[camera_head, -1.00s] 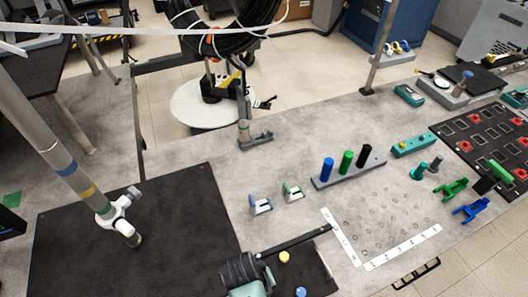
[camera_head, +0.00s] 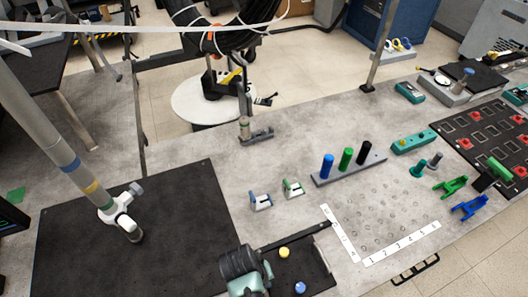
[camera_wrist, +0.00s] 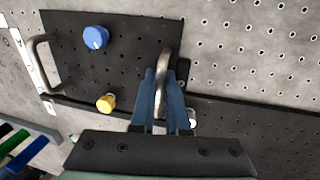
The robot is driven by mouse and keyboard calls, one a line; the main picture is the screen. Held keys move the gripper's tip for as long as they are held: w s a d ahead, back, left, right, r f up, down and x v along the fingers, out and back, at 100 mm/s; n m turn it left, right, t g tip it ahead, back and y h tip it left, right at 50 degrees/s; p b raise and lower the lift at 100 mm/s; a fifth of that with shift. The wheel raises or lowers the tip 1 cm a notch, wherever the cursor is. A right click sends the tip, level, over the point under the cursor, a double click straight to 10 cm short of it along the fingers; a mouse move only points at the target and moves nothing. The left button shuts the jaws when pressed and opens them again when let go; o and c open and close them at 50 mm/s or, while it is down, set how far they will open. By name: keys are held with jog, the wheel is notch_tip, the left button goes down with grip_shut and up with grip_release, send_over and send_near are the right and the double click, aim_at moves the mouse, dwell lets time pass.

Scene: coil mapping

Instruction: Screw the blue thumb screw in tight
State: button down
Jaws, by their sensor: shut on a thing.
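The blue thumb screw (camera_wrist: 95,38) has a round knob and sits on a black perforated panel (camera_wrist: 70,75). In the head view its knob (camera_head: 300,288) shows near the bottom edge on the same dark panel. My gripper (camera_wrist: 162,82) is shut on a curved metal handle (camera_wrist: 161,60) at the panel's right side in the wrist view. The blue screw is up and left of the fingers, apart from them. How deep the screw sits cannot be told. In the head view my gripper's fingertips are hidden.
A yellow thumb screw (camera_wrist: 105,102) sits left of my fingers, and another metal handle (camera_wrist: 42,65) is at the far left. Pegs in a grey holder (camera_head: 350,166) and two small clamps (camera_head: 292,188) stand behind the panel. The black mat (camera_head: 140,235) at left is mostly clear.

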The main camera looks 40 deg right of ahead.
jog(key=shift+w+a+r, duration=0.15)
jog(key=shift+w+r, duration=0.1)
jog(key=shift+w, duration=0.5)
jog(key=c, duration=0.9)
grip_release()
jog(key=shift+a+f, duration=0.1)
jog(key=shift+o, duration=0.3)
jog(key=shift+s+f, duration=0.1)
jog(key=shift+s, duration=0.1)
jog(key=shift+s+f, duration=0.1)
jog(key=shift+s, duration=0.1)
notch_tip(320, 180, up, 13)
jog(key=w+a, duration=0.1)
jog(key=a, duration=0.1)
